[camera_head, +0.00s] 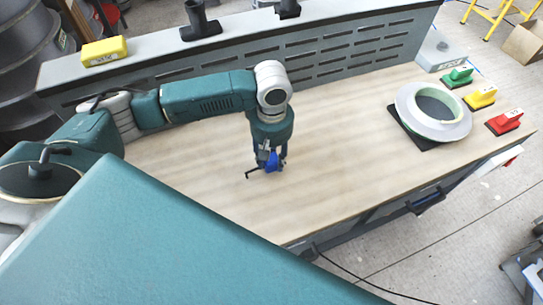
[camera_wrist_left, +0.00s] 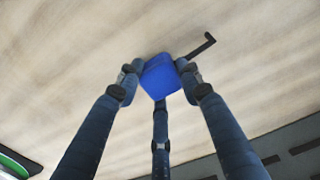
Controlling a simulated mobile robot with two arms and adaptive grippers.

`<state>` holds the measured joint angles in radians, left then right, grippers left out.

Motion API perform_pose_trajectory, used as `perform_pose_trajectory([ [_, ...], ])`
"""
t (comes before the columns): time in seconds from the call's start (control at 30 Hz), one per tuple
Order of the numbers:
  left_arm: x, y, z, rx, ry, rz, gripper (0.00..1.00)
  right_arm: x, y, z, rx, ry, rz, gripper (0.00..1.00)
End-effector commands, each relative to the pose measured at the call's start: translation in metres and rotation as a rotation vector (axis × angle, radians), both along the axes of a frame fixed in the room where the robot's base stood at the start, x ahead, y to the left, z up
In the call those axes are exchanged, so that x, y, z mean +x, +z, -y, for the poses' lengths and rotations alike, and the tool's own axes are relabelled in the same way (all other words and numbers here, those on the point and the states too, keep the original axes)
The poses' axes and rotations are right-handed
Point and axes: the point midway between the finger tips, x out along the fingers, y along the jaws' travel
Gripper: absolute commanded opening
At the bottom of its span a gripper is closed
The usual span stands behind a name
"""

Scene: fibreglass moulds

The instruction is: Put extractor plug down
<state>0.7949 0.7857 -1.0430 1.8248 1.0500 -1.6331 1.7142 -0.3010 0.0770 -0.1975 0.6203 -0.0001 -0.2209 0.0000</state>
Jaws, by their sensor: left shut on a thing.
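The extractor plug is a blue block with a thin black bent rod. In the head view the plug (camera_head: 273,162) is at the end of my left arm, over the middle of the wooden bench top (camera_head: 200,165). My left gripper (camera_head: 268,155) points down and is shut on the plug. In the left wrist view the fingers of my left gripper (camera_wrist_left: 158,75) close around the blue plug (camera_wrist_left: 160,76), and its black rod sticks out to the upper right. The wood lies behind it; I cannot tell whether the plug touches it. My right gripper is not in view.
At the bench's right end are a grey ring (camera_head: 408,108) on a black pad, and green (camera_head: 457,77), yellow (camera_head: 480,97) and red (camera_head: 504,122) blocks. A slotted grey panel (camera_head: 330,50) runs along the back. The wood around the plug is clear.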

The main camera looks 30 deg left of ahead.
Motion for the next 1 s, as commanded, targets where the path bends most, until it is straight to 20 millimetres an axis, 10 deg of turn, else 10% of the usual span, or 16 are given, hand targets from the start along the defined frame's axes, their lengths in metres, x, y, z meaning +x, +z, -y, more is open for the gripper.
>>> perform_pose_trajectory([
  [0.27, 0.0, -0.001, 0.001, -0.001, 0.0, -0.001, 0.0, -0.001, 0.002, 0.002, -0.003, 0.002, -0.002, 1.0],
  [0.3, 0.0, -0.003, 0.001, -0.001, 0.0, 0.0, 0.38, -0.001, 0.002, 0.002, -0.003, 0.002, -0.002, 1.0],
  [0.4, 0.0, -0.003, 0.001, -0.001, 0.0, 0.001, 0.55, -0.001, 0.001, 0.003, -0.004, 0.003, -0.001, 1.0],
  [0.77, 0.001, 0.002, 0.0, -0.001, -0.001, 0.001, 0.55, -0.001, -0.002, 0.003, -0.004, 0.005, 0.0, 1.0],
  [1.0, 0.002, 0.043, 0.001, -0.003, 0.0, 0.006, 0.55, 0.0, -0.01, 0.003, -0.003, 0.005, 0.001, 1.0],
])
